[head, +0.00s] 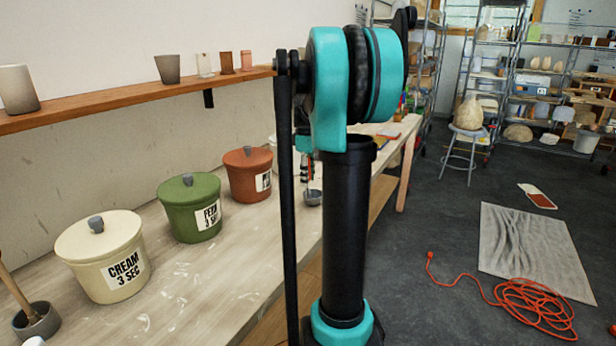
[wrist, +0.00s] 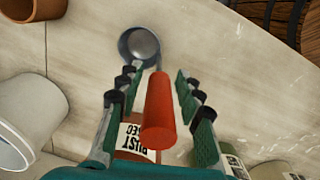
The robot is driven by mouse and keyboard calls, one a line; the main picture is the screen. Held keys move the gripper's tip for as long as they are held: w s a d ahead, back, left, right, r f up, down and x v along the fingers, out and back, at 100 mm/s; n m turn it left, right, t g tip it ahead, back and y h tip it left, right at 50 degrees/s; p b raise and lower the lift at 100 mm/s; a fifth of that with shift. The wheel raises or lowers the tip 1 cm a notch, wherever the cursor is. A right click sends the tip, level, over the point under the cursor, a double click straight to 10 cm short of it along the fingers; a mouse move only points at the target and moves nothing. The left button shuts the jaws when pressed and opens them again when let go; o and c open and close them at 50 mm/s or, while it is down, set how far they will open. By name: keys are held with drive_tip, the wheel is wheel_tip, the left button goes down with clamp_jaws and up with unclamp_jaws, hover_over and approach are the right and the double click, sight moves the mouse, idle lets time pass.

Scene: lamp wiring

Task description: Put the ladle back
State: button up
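The ladle has a red handle (wrist: 159,110) and a round grey metal bowl (wrist: 140,45) at its far end in the wrist view. In the head view a small grey bowl or cup (head: 313,197) shows just right of the rust-coloured pot, partly behind my arm; I cannot tell whether it is the ladle's bowl or a holder around it. My gripper (wrist: 157,80) has its fingers on either side of the handle. A narrow gap shows on both sides, so it looks open around the handle.
On the bench stand a cream lidded pot (head: 108,262), a green one (head: 190,210) and a rust one (head: 248,175). A grey cup (head: 38,322) with a wooden stick stands at near left. A shelf (head: 140,97) with several cups runs above. A white pot (wrist: 25,118) is close by.

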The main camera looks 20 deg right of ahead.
sight(308, 155)
drive_tip(key=shift+r, duration=0.1)
drive_tip(key=r, duration=1.2)
drive_tip(key=shift+s+a, duration=0.2)
drive_tip(key=shift+s, duration=0.05)
drive_tip(key=shift+s, duration=0.1)
